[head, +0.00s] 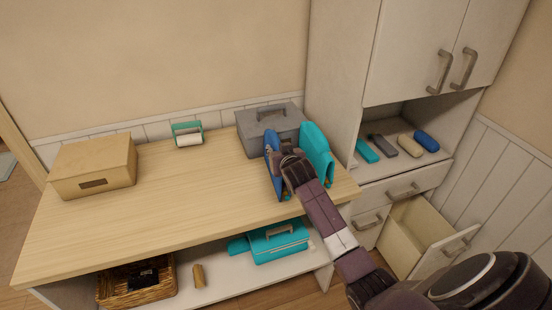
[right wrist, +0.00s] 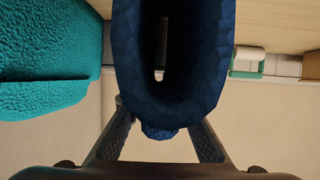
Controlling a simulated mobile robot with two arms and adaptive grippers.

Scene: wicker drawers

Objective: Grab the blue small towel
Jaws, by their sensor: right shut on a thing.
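The blue small towel (head: 271,170) stands folded at the right part of the wooden table top, in front of the grey box. It also shows in the right wrist view (right wrist: 170,95), where it fills the middle as a dark blue loop. My right gripper (head: 284,162) is shut on the blue towel, with its fingers on either side of the towel's lower bulge in the wrist view (right wrist: 162,133). A turquoise towel (head: 316,150) stands just right of the gripper; it also shows at the left of the wrist view (right wrist: 45,55). My left gripper is not in view.
The grey box (head: 270,128) stands behind. A wooden box (head: 92,166) and a green roll holder (head: 187,134) are on the table (head: 170,215). Several rolled cloths lie in the cabinet niche, including a blue roll (head: 426,140). An open drawer (head: 415,235) is at right. The table's middle is clear.

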